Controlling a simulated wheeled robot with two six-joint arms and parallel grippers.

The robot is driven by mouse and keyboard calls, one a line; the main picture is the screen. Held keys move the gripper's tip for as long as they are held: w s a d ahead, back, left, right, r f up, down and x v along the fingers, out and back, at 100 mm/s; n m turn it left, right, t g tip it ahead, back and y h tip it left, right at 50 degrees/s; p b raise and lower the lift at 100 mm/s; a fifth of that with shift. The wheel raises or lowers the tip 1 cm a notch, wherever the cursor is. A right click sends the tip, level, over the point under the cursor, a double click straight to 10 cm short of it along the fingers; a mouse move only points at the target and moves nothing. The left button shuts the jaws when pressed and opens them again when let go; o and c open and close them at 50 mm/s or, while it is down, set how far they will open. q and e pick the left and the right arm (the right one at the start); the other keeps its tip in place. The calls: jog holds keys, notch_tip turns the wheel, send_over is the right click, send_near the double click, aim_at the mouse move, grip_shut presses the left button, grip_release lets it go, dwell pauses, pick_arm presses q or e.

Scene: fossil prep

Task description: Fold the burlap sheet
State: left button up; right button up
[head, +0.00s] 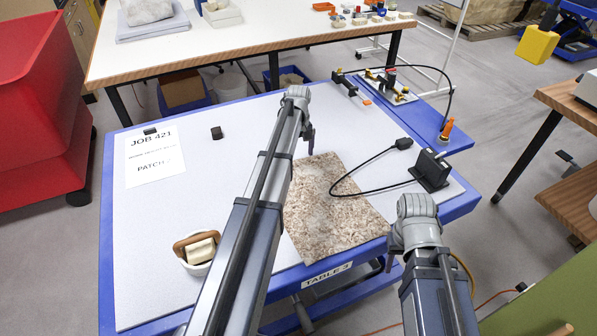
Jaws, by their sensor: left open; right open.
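The burlap sheet (335,215) is a mottled brown and cream piece lying flat and spread out on the table. Its near edge reaches the front edge of the table. My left arm crosses in front of its left side and hides part of it. My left gripper (310,142) is open and empty, beyond the sheet's far left corner in the picture. My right gripper (393,258) is open beside the sheet's near right corner, mostly hidden by its own wrist. I cannot tell whether either gripper touches the sheet.
A black device (431,170) stands right of the sheet, its black cable (345,192) looping over the sheet's right side. A bowl with a brush (197,250) sits at front left. A JOB 421 paper (153,158) and a small black block (216,133) lie at back left. The left middle is clear.

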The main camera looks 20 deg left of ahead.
pick_arm(q)
notch_tip(320, 180, down, 3)
jog(key=shift+r+b, duration=0.2)
jog(key=shift+b, duration=0.6)
pick_arm(e)
notch_tip(320, 180, down, 2)
jog(key=shift+f, duration=0.25)
pick_arm(q)
jog(key=shift+r, duration=0.1)
jog(key=shift+c, duration=0.6)
